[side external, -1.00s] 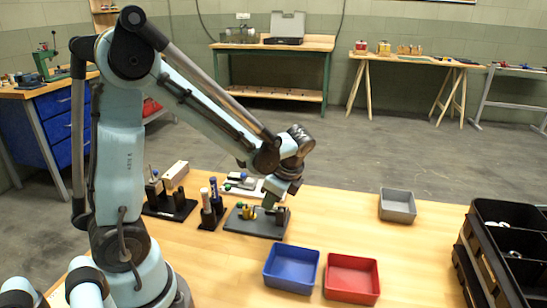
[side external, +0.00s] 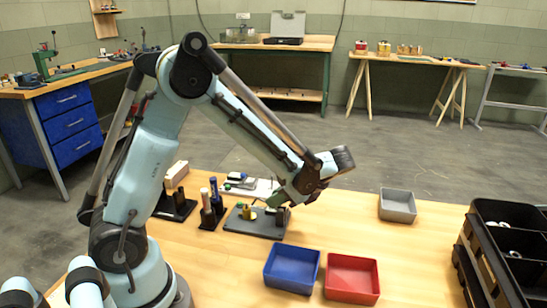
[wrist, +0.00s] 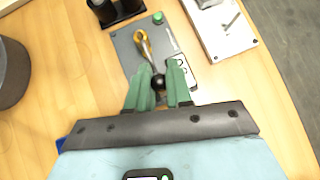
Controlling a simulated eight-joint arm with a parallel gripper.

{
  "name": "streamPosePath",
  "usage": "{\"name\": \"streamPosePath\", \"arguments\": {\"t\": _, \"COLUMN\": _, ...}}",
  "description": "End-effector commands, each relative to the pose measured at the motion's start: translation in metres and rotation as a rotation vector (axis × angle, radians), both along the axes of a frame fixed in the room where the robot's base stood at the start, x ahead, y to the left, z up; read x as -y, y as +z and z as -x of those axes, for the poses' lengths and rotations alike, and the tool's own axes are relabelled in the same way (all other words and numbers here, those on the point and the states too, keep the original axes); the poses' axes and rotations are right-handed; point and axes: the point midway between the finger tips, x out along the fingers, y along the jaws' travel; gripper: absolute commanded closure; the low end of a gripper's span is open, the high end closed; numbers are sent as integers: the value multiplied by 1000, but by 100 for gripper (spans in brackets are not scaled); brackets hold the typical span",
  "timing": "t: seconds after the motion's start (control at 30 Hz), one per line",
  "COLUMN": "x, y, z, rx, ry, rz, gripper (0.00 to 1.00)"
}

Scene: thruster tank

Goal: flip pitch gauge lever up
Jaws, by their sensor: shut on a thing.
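The pitch gauge sits on a dark grey plate (side external: 262,229) on the table, with a yellow ring-shaped part (wrist: 142,42) and a green knob (wrist: 158,17) at the plate's corner. The lever (wrist: 152,64) is a metal rod ending in a black ball (wrist: 158,82). My gripper (wrist: 158,88) has green fingers shut around the ball end of the lever, with the ball showing between them. In the side external view my gripper (side external: 281,199) comes in tilted from the upper right, low over the plate. The fingers hide part of the gauge there.
A black stand with dark posts (side external: 208,215) is left of the plate. A light plate with metal parts (wrist: 222,28) lies beside it. Blue (side external: 292,268), red (side external: 351,278) and grey (side external: 397,205) bins stand to the right. The table between the gauge and the grey bin is clear.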

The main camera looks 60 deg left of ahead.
Motion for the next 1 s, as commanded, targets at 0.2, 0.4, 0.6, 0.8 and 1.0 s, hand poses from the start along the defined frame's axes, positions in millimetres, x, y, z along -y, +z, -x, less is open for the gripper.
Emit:
{"name": "streamPosePath", "arguments": {"t": 0.2, "x": 0, "y": 0, "z": 0, "rx": -6, "ry": 1, "rz": -8, "gripper": 100}}
{"name": "streamPosePath", "arguments": {"t": 0.4, "x": 0, "y": 0, "z": 0, "rx": -5, "ry": 1, "rz": -7, "gripper": 69}}
{"name": "streamPosePath", "arguments": {"t": 0.6, "x": 0, "y": 0, "z": 0, "rx": -5, "ry": 1, "rz": -7, "gripper": 56}}
{"name": "streamPosePath", "arguments": {"t": 0.8, "x": 1, "y": 1, "z": -1, "rx": -5, "ry": 1, "rz": -6, "gripper": 56}}
{"name": "streamPosePath", "arguments": {"t": 1.0, "x": 15, "y": 16, "z": -8, "rx": -5, "ry": -2, "rz": -7, "gripper": 56}}
